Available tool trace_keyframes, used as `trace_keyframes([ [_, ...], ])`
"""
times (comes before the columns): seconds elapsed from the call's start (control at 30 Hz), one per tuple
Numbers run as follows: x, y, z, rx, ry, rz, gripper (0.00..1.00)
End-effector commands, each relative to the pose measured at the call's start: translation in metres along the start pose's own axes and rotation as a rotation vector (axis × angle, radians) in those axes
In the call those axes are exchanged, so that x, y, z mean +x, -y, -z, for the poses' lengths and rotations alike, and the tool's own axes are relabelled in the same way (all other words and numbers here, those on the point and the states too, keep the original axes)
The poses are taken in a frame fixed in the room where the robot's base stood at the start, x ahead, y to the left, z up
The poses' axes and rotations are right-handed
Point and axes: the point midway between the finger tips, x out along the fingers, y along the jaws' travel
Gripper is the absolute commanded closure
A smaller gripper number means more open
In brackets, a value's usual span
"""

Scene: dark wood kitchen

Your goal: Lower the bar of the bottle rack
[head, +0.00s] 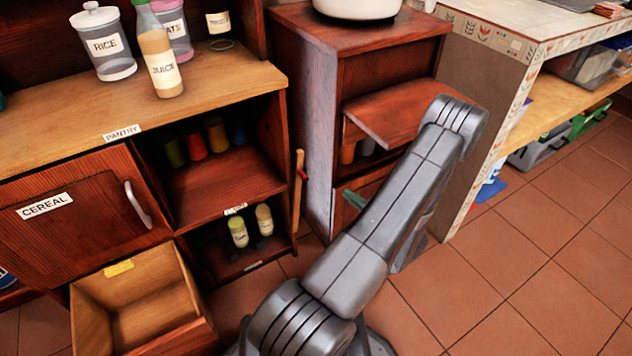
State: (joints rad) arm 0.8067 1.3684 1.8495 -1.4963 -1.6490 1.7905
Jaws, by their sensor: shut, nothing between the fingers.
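The bottle rack looks to be the low open compartment (222,262) of the pantry cabinet, where two small bottles, one green-capped (238,232) and one pale (264,220), stand. A light wooden bar (297,195) stands upright at the right front edge of the cabinet, with a small red piece on it. The front of the compartment is open, with no bar across it. My arm rises right of the bar and bends at its elbow. My gripper cannot be made out; the arm's far end is hidden behind its nearer link.
An open empty drawer (140,300) juts out at the lower left. A juice bottle (160,60) and a rice jar (104,45) stand on the pantry top (60,120). A second cabinet (310,110) has a raised flap (400,112). Tiled floor (540,290) is clear at right.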

Motion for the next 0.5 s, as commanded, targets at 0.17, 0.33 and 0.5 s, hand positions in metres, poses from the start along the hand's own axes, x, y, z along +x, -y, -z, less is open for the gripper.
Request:
trace_keyframes([
  [0.17,0.0,0.001,0.0,-0.002,0.0,0.0,1.0],
  [0.33,0.006,0.0,0.0,-0.003,0.002,-0.001,1.0],
  [0.5,0.024,-0.001,-0.001,-0.003,0.005,-0.002,1.0],
])
